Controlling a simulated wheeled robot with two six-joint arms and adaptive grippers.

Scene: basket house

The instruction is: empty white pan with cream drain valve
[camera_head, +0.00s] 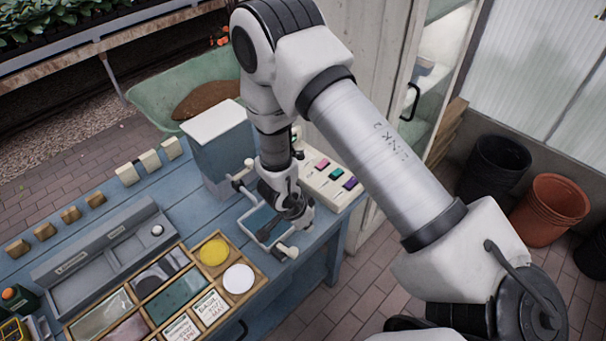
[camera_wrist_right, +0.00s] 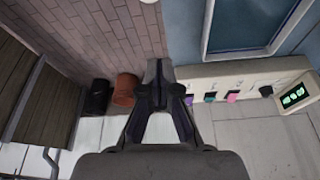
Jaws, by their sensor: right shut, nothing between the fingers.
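The white pan (camera_head: 246,232) sits at the right end of the blue table, below a tall grey box with a white lid (camera_head: 214,121). Its inside looks blue-grey; I cannot tell how much liquid is there. A cream knob (camera_head: 288,251), seemingly the drain valve, sticks out at its front right. My right gripper (camera_head: 297,212) is shut and empty above the pan's right side, hiding part of it. In the wrist view my right gripper (camera_wrist_right: 160,85) shows with closed fingertips, and the pan's pale rim (camera_wrist_right: 204,35) is at upper right. My left gripper is out of view.
A cream panel (camera_head: 325,180) with coloured buttons stands right of the pan; its green display (camera_wrist_right: 295,96) shows in the wrist view. A wooden tray (camera_head: 190,251) and a grey rack (camera_head: 98,248) lie left. Pots (camera_head: 549,209) stand on the floor at right.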

